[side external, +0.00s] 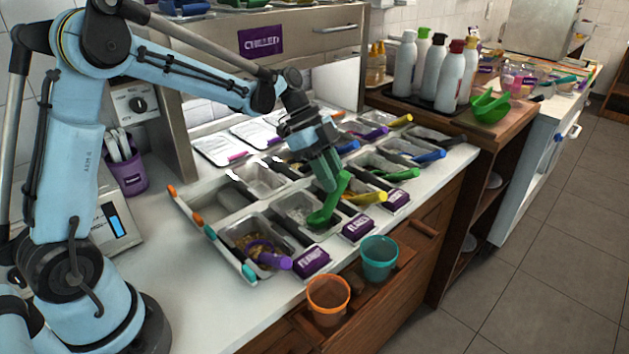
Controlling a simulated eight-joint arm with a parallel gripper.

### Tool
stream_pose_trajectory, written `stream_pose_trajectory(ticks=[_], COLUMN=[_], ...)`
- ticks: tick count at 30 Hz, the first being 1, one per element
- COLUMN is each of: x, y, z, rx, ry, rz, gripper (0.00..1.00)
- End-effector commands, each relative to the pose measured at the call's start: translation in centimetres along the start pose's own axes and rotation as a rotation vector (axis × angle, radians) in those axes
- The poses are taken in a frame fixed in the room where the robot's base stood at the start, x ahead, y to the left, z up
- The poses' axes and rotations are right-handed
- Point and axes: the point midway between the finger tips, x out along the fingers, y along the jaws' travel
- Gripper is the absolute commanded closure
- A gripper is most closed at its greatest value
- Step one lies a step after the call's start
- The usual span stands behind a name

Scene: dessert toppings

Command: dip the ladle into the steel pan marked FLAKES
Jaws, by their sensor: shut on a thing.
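My gripper (328,178) points down over the front row of steel pans, shut on the green ladle (333,200). The ladle is tilted, with its bowl low at the right front part of a steel pan (290,222) of pale contents. I cannot tell whether the bowl touches the contents. A purple label block (358,227) stands in front of this pan. Another purple label block (311,262) stands before the pan of brown pieces to the left, and a third (397,200) is to the right. The lettering is too small to read surely, so I cannot tell which says FLAKES.
A purple ladle (272,259) lies in the brown pan, and a yellow one (368,197) is close right of the green ladle. An orange cup (328,299) and a teal cup (379,258) stand at the front. Several bottles (450,78) stand on a tray behind right.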

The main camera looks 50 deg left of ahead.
Motion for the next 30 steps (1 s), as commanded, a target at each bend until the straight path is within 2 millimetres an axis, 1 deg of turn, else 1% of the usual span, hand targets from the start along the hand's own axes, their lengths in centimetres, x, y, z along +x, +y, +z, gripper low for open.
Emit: stream_pose_trajectory(ticks=[15, 30], x=[2.8, 1.0], y=[0.0, 0.0], z=[1.8, 4.6], rx=[0.0, -0.002], ry=[0.0, -0.002], rz=[0.0, -0.001], gripper=[1.0, 1.0])
